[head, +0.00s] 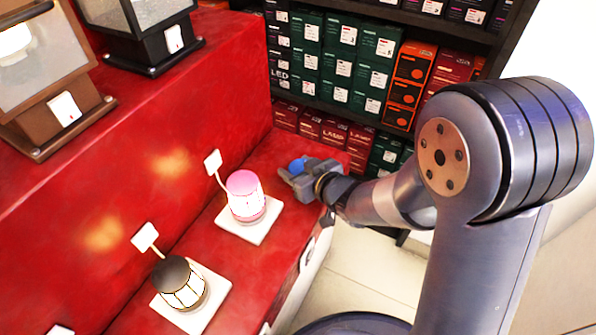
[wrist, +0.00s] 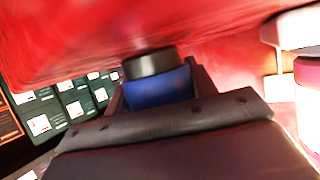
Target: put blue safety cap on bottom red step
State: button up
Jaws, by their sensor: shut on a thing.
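The blue safety cap (head: 297,166) is between the fingers of my gripper (head: 296,178) in the head view. In the wrist view the cap (wrist: 158,88) shows blue with a dark round part, and my gripper (wrist: 155,98) is shut on it. The bottom red step (head: 262,259) runs along the right side of the red display. My gripper is at the far end of this step, past the pink lamp. I cannot tell whether the cap touches the step.
A pink-topped lamp (head: 245,195) and a dark-topped lamp (head: 180,284) stand on white plates on the bottom step, with small tags beside them. Lanterns (head: 150,30) stand on the upper step. Shelves of boxes (head: 345,65) rise behind my gripper. The step's far end looks clear.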

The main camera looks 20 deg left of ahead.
jog(key=shift+f, duration=0.2)
jog(key=o, duration=1)
jog(key=shift+r, duration=0.1)
jog(key=shift+c, duration=0.2)
jog(key=shift+r, duration=0.2)
jog(key=p+v, duration=0.3)
jog(key=v, duration=0.7)
jog(key=shift+s+d+r, duration=0.1)
jog(key=shift+d+r, duration=0.15)
jog(key=shift+d, duration=0.05)
jog(key=shift+s+d+r+p, duration=0.1)
jog(key=shift+s+d+p, duration=0.3)
jog(key=shift+d, duration=0.1)
